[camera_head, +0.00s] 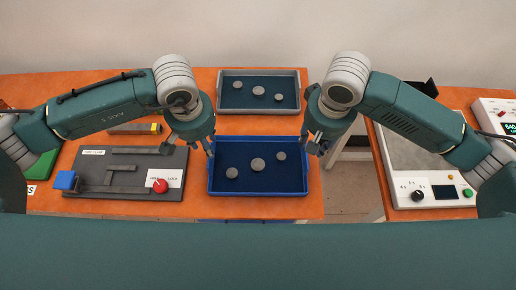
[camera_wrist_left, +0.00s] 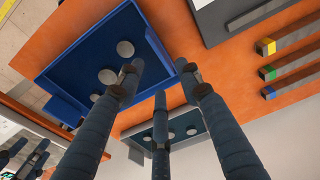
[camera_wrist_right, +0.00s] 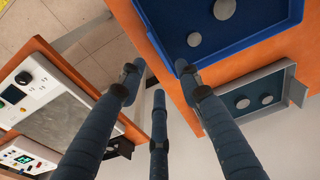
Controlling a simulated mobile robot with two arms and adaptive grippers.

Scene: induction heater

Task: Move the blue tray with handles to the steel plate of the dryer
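The blue tray (camera_head: 262,183) lies flat on the orange table with three grey discs in it. It also shows in the left wrist view (camera_wrist_left: 85,47) and the right wrist view (camera_wrist_right: 262,30). My left gripper (camera_head: 208,147) is open and empty at the tray's left side, near its far corner. My right gripper (camera_head: 317,147) is open and empty just off the tray's right side. I cannot tell whether either touches the tray. The dryer's steel plate (camera_head: 408,152) lies to the right, partly behind my right arm; it is bare where visible, also in the right wrist view (camera_wrist_right: 62,122).
A grey-rimmed tray (camera_head: 258,111) with three discs stands behind the blue tray. A dark fixture (camera_head: 110,190) with a red button (camera_head: 160,186) is at left. A floor gap (camera_head: 350,190) separates the table from the dryer's. A control device (camera_head: 495,115) stands far right.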

